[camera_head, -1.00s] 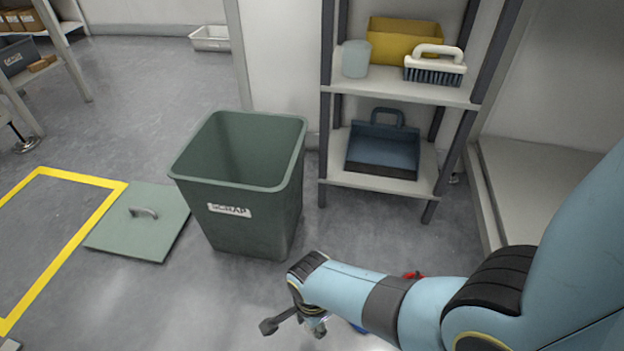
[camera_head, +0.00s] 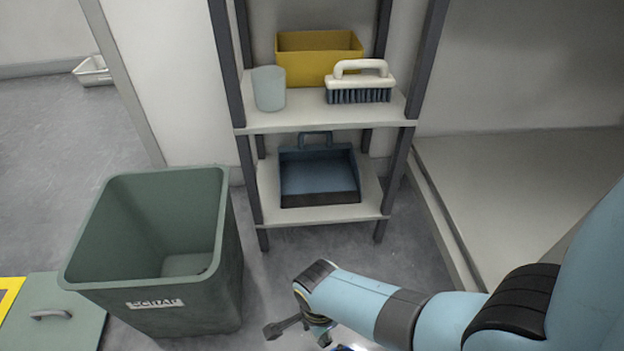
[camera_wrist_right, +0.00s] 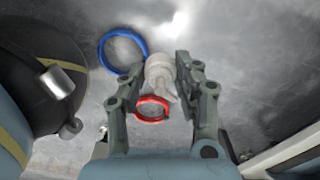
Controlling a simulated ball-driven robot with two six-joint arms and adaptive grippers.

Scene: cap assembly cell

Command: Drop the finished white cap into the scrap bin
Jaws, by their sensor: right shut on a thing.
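The green scrap bin (camera_head: 160,285) stands open on the floor at the left in the head view, its front marked with a SCRAP label. My right gripper (camera_wrist_right: 160,80) is shut on the white cap (camera_wrist_right: 158,68) in the right wrist view. A red ring (camera_wrist_right: 140,115) and a blue ring (camera_wrist_right: 104,58) show beside the cap; I cannot tell how they are joined to it. In the head view my right arm ends right of the bin, apart from it, and mostly hides the gripper and cap. My left gripper is out of view.
The bin's green lid (camera_head: 60,325) lies on the floor at its left. A shelf rack (camera_head: 420,65) behind holds a yellow box (camera_head: 310,68), a cup (camera_head: 269,90), a brush (camera_head: 360,85) and a blue dustpan (camera_head: 318,178). Floor between bin and arm is clear.

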